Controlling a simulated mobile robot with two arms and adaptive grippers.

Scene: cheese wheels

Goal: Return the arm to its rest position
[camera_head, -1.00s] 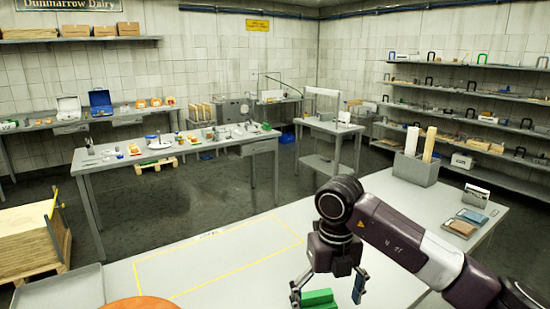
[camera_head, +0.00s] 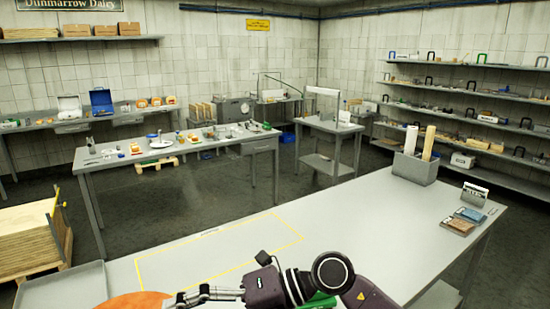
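My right arm comes in from the lower right and is folded low at the near edge of the near table (camera_head: 400,235). Its gripper (camera_head: 180,299) points left, close to the orange cheese wheel (camera_head: 130,302) at the bottom edge. The gripper is seen edge-on and partly cut off, so its opening cannot be told. A green object (camera_head: 320,300) shows partly behind the arm's wrist. My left gripper is out of view.
A yellow outlined rectangle (camera_head: 220,250) on the near table is empty. A grey tray (camera_head: 62,287) lies at its left end. A grey holder with rolls (camera_head: 415,168) and small booklets (camera_head: 460,222) stand at the right. Other tables and shelves are farther back.

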